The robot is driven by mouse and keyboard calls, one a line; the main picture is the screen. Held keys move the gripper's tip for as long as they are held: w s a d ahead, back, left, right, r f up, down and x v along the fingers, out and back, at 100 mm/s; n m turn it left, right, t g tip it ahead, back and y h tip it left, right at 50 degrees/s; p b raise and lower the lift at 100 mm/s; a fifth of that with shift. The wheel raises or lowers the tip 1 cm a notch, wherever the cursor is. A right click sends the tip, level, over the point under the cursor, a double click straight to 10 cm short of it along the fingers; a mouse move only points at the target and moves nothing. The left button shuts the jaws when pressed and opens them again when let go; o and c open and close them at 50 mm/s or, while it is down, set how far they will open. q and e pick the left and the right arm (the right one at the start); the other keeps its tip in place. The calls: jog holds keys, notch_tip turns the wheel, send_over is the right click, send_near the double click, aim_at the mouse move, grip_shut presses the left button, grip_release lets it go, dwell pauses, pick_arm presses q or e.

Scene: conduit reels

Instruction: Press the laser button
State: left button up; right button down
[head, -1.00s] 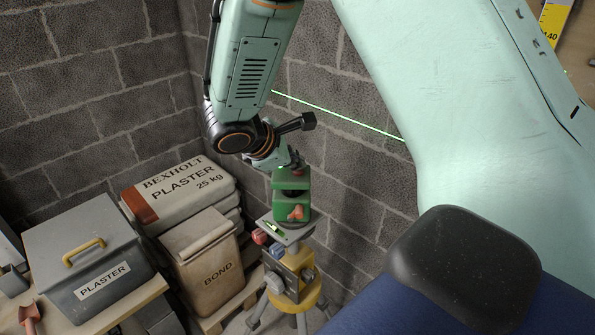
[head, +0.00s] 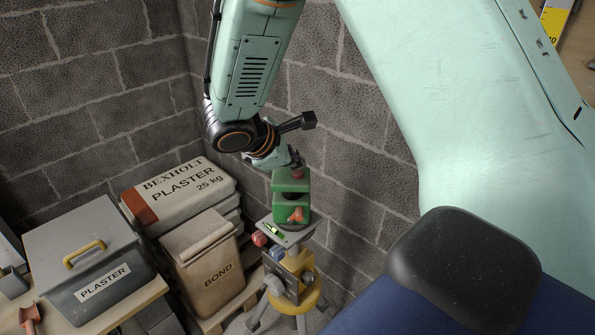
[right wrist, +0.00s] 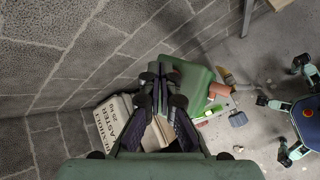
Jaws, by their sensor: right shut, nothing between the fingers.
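The green laser (head: 291,203) stands on a metal plate on top of a yellow tripod (head: 293,285). An orange-red knob (head: 296,215) is on its front. A dark red button (head: 297,173) shows at its top, partly hidden by my right gripper (head: 298,161). That gripper is shut and empty, with its fingertips at the button; I cannot tell whether they touch it. No green beam shows on the wall. In the right wrist view the shut fingers (right wrist: 163,82) are over the near end of the green laser housing (right wrist: 198,85), and the button is hidden. My left gripper is not in view.
A grey plaster box (head: 88,240) with a yellow handle stands on a table at left. Plaster bags (head: 180,190) and a bond bag (head: 203,262) are stacked left of the tripod. A block wall (head: 345,110) is close behind the laser.

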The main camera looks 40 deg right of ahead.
aim_at(295, 175)
jog(key=shift+r+p, duration=2.3)
jog(key=shift+r, duration=0.75)
jog(key=shift+f, duration=0.1)
